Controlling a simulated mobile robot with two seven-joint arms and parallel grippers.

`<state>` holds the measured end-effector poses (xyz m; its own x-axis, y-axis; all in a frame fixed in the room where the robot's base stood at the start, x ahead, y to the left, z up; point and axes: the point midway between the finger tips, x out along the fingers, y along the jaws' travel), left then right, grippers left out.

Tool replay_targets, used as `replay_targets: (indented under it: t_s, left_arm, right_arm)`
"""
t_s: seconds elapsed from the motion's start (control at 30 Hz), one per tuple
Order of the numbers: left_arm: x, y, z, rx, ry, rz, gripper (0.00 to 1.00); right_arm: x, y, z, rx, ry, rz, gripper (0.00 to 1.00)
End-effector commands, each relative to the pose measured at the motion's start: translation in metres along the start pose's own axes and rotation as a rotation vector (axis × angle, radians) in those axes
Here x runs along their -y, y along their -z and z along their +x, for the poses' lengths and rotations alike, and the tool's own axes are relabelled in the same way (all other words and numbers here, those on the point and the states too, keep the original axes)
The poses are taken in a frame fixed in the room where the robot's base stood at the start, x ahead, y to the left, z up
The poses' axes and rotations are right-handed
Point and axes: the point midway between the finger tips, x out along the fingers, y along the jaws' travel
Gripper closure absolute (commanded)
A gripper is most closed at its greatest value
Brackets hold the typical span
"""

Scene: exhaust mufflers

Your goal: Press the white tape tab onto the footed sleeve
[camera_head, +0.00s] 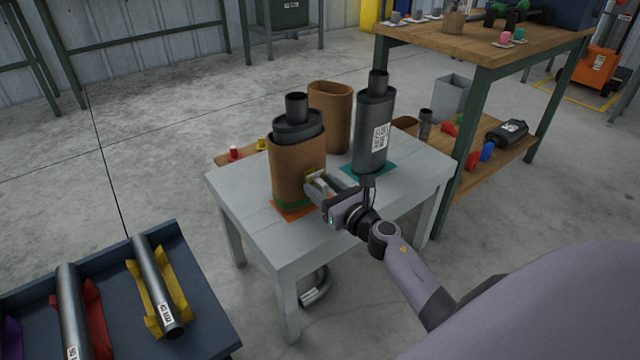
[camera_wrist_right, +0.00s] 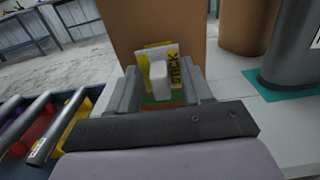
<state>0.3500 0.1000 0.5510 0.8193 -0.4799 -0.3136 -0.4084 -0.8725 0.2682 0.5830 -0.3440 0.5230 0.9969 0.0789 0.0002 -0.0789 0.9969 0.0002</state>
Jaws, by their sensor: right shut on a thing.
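A brown cardboard sleeve (camera_head: 286,170) stands upright around a dark muffler (camera_head: 297,122) on an orange mat (camera_head: 284,211) on the grey table. A green band (camera_head: 288,204) shows at its foot. My right gripper (camera_head: 313,182) is at the sleeve's right-hand face. In the right wrist view, the right gripper (camera_wrist_right: 160,88) is shut on the white tape tab (camera_wrist_right: 159,78), which stands in front of a yellow and white label (camera_wrist_right: 172,64) against the sleeve (camera_wrist_right: 150,22). I cannot tell whether the tab touches the sleeve. My left gripper is not in view.
A second, empty brown sleeve (camera_head: 331,112) stands behind. A dark muffler (camera_head: 373,130) stands on a teal mat (camera_head: 383,172) to the right. A blue tray (camera_head: 210,318) with metal tubes is at lower left. The grey table's (camera_head: 262,230) front left area is clear.

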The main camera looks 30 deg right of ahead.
Motion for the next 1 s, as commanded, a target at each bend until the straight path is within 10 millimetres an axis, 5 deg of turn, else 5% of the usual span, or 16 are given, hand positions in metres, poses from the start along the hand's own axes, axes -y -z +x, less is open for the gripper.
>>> replay_targets:
  t_s: [1.0]
  left_arm:
    - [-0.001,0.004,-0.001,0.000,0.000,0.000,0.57]
  right_arm:
    - [0.000,0.000,-0.047,0.001,0.000,0.001,0.78]
